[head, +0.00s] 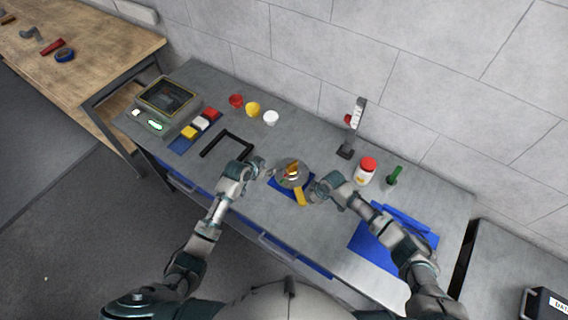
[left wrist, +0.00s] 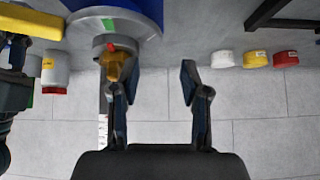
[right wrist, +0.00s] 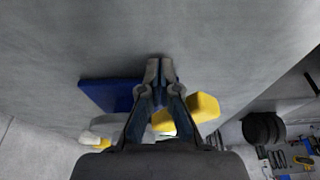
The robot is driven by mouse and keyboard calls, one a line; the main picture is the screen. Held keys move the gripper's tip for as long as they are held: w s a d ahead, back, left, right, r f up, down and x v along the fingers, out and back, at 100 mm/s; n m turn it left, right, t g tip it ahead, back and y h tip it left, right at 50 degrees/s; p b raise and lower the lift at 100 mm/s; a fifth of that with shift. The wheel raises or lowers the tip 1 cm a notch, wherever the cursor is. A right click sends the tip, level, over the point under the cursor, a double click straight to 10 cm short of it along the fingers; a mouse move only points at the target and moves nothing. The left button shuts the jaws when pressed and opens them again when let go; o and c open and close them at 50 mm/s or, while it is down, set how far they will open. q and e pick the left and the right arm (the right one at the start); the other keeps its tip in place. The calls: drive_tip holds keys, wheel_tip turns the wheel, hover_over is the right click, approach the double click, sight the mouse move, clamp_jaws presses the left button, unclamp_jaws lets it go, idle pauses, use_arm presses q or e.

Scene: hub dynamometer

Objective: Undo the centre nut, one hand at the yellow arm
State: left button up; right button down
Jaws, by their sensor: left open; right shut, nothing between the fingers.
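The grey hub (head: 285,181) sits on a blue base on the bench, with a brass-coloured centre nut (head: 292,167) on top. The yellow arm (head: 300,197) sticks out from the hub toward the front. My left gripper (head: 264,169) is open and empty, just left of the hub. In the left wrist view (left wrist: 155,85) the nut (left wrist: 117,62) appears by one finger, not between the fingers; contact cannot be told. My right gripper (head: 316,190) is shut and empty, right of the yellow arm. In the right wrist view (right wrist: 160,75) the yellow arm (right wrist: 203,107) shows beside its fingers, partly hidden.
A red-lidded jar (head: 366,172), a green-handled item (head: 394,176) and an upright stand (head: 346,151) are right of the hub. A black bracket (head: 227,137), several coloured cups and a boxed display (head: 168,97) are left. A blue mat (head: 372,247) lies front right.

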use_arm(q)
drive_tip(key=m+h, duration=0.1)
approach(293, 163)
drive_tip(key=x, duration=0.7)
drive_tip(key=shift+w+f, duration=0.25)
drive_tip(key=shift+f, duration=0.15)
use_arm(e)
drive_tip(key=shift+a, duration=0.2)
use_arm(q)
drive_tip(key=shift+w+d+f, duration=0.4)
drive_tip(key=shift+d+f, duration=0.2)
use_arm(e)
drive_tip(key=shift+d, duration=0.25)
use_arm(q)
drive_tip(key=shift+a, duration=0.1)
use_arm(e)
drive_tip(key=shift+a, duration=0.1)
